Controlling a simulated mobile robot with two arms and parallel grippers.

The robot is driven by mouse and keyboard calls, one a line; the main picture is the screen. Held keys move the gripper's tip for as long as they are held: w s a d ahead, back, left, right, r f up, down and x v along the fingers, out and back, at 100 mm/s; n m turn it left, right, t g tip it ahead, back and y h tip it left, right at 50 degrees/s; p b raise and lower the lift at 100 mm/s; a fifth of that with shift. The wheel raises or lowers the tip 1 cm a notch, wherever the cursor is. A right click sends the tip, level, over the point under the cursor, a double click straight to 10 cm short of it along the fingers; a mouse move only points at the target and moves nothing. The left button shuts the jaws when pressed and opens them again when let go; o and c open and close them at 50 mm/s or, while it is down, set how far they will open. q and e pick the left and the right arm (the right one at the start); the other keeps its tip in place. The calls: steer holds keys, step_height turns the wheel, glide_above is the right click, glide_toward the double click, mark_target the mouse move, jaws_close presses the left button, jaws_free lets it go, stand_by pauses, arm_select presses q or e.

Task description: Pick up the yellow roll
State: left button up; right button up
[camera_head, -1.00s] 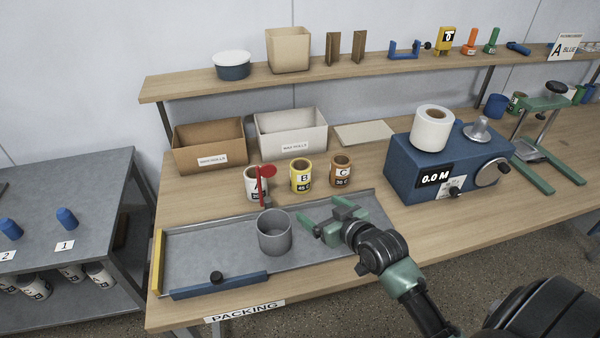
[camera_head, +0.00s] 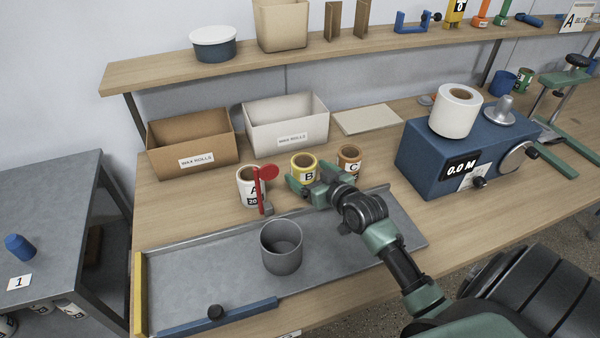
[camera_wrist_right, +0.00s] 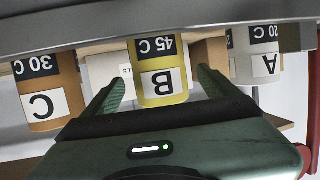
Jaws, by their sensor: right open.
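The yellow roll (camera_head: 304,166), labelled B, stands upright on the table behind the grey tray, between the white roll A (camera_head: 247,186) and the orange-brown roll C (camera_head: 349,159). My right gripper (camera_head: 308,188) is open just in front of the yellow roll and partly hides its lower part. In the right wrist view the picture is upside down; the yellow roll (camera_wrist_right: 160,75) shows between the two spread green fingers of the gripper (camera_wrist_right: 162,88). I cannot tell whether the fingers touch it. My left gripper is not in view.
A grey cup (camera_head: 281,248) stands on the metal tray (camera_head: 200,275). Two wax-roll boxes (camera_head: 193,143) (camera_head: 287,123) stand behind the rolls. A blue machine (camera_head: 430,150) with a white roll stands to the right.

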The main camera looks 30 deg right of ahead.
mark_target(299, 164)
steer(key=shift+w+r+p, duration=0.1)
steer(key=shift+w+p, duration=0.2)
steer(key=shift+w, duration=0.5)
steer(key=x, duration=0.4)
steer(key=shift+w+p, duration=0.15)
steer(key=shift+p, duration=0.15)
steer(key=shift+c, duration=0.3)
steer(key=c, duration=1.5)
